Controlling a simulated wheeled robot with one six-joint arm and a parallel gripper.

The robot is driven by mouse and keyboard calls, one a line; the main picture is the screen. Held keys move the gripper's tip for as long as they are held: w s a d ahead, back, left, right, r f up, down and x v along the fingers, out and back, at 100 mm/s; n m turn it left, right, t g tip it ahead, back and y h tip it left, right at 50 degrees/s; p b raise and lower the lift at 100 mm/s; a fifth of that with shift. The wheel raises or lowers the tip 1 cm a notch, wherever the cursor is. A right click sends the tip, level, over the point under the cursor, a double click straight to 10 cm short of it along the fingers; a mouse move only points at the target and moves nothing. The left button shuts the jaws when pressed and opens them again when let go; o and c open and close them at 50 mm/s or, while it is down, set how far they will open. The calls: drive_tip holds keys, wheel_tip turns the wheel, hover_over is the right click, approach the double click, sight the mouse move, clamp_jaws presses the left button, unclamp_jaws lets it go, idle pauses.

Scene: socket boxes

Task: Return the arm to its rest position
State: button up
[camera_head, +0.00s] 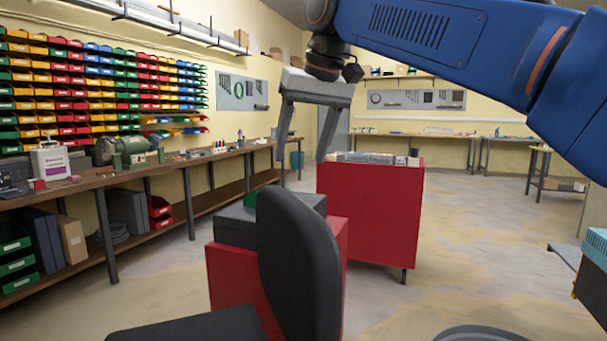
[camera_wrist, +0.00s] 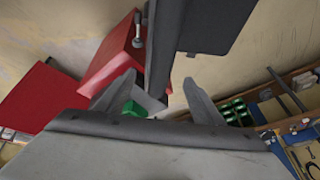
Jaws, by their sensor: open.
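My gripper (camera_head: 304,157) hangs from my blue arm in the upper middle of the head view, its two fingers spread apart and pointing down. It is open, with nothing between its fingers. In the wrist view my gripper (camera_wrist: 148,92) shows its two fingers wide apart, with floor, red furniture and a dark chair beyond them. It is in the air above and behind the dark chair (camera_head: 298,262) as seen in the head view. No socket box can be made out for certain.
A red cabinet (camera_head: 370,215) with items on top stands beyond the gripper. Another red cabinet (camera_head: 232,285) with a grey box (camera_head: 236,226) stands behind the chair. A long workbench (camera_head: 170,172) runs along the left wall under colored bins (camera_head: 95,85). Floor (camera_head: 470,240) is open at right.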

drive_tip(key=s+d+f+m+h, duration=0.1)
drive_tip(key=s+d+f, duration=0.3)
drive_tip(key=d+f, duration=0.55)
drive_tip(key=s+d+f+m, duration=0.1)
drive_tip(key=s+d+f, duration=0.4)
drive_tip(key=d+f, duration=0.45)
drive_tip(key=s+d+f+m, duration=0.1)
drive_tip(key=s+d+f, duration=0.3)
drive_tip(key=f, duration=0.3)
drive_tip(key=s+d+f+h, duration=0.1)
drive_tip(key=s+d+f, duration=0.3)
drive_tip(key=s+f, duration=0.2)
drive_tip(key=s+d+f+m+t, duration=0.1)
drive_tip(key=s+d+f, duration=0.3)
drive_tip(key=f, duration=0.5)
drive_tip(key=shift+s+d+m+h, duration=0.25)
drive_tip(key=shift+s+m+h, duration=0.05)
drive_tip(key=shift+s+h, duration=0.15)
drive_tip(key=shift+a, duration=0.1)
